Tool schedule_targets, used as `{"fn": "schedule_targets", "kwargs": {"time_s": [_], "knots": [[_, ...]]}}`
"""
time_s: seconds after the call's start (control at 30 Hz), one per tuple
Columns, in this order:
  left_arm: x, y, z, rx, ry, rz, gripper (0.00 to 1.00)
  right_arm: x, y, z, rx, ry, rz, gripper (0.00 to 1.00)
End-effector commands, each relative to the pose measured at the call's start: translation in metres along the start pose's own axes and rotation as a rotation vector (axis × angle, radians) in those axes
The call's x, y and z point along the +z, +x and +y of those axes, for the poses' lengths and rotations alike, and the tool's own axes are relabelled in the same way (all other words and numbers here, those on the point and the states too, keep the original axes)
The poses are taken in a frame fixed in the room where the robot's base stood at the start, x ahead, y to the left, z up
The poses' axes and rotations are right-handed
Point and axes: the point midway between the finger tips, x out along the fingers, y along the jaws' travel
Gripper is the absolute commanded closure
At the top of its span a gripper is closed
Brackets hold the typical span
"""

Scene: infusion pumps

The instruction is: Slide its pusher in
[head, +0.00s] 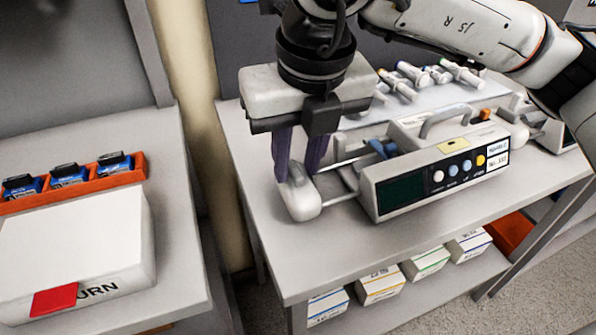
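The infusion pump (404,187) stands on the table, with a dark screen, coloured buttons and a grey handle on top. Its pale pusher block (301,203) sticks out to the left on two rods, with a clear gap between block and pump body. My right gripper (300,170) points down over the pusher, its two dark purple fingers on either side of the block's narrow upper part. It looks shut on that part, though the contact is partly hidden. My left gripper is not in view.
Several syringes (412,73) lie on a pale mat behind the pump. Part of another device shows at the right edge. Boxes (382,284) stand on the lower shelf. A left table holds a white box (75,245) and an orange tray (128,177). The tabletop before the pump is clear.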

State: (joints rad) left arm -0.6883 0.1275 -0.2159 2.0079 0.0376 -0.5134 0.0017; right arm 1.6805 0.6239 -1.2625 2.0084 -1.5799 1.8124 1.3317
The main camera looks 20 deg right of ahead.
Motion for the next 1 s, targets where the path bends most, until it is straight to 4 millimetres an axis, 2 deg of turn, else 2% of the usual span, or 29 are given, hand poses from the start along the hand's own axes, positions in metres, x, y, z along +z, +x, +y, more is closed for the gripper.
{"fn": "schedule_targets", "kwargs": {"time_s": [0.03,0.1,0.37,1.0], "knots": [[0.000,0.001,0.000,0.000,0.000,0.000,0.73,-0.003,0.004,-0.001,-0.006,-0.002,0.013,0.81],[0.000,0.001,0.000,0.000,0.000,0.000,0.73,-0.003,0.004,-0.001,-0.006,-0.002,0.014,0.88],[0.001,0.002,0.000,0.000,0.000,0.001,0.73,-0.004,0.005,-0.004,-0.006,0.000,0.014,0.88],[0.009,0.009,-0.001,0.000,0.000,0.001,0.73,-0.004,0.006,-0.037,-0.007,-0.001,0.018,0.88]]}}
